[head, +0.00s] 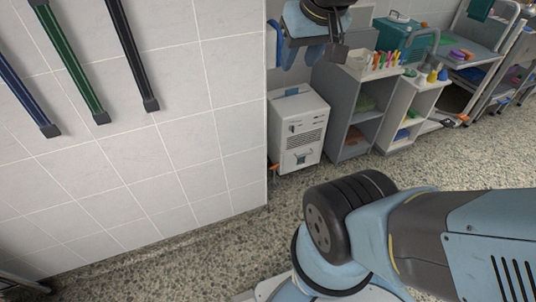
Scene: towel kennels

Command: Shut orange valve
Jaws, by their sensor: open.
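A small orange part (275,172), possibly the orange valve, shows low at the wall's corner, just left of the white machine (299,130). It is partly cut off by the wall edge and too small to tell its handle's position. My gripper (337,48) is at the top centre, in front of the shelving and above the white machine. It is open, with nothing seen between its fingers, and is well apart from the orange part. Its upper portion is cut off by the frame.
A tiled wall (190,110) with blue, green and black rails fills the left. Grey shelf units (352,115) with bottles stand right of the machine, and a metal cart (470,55) stands farther right. Speckled floor (440,165) is clear in front.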

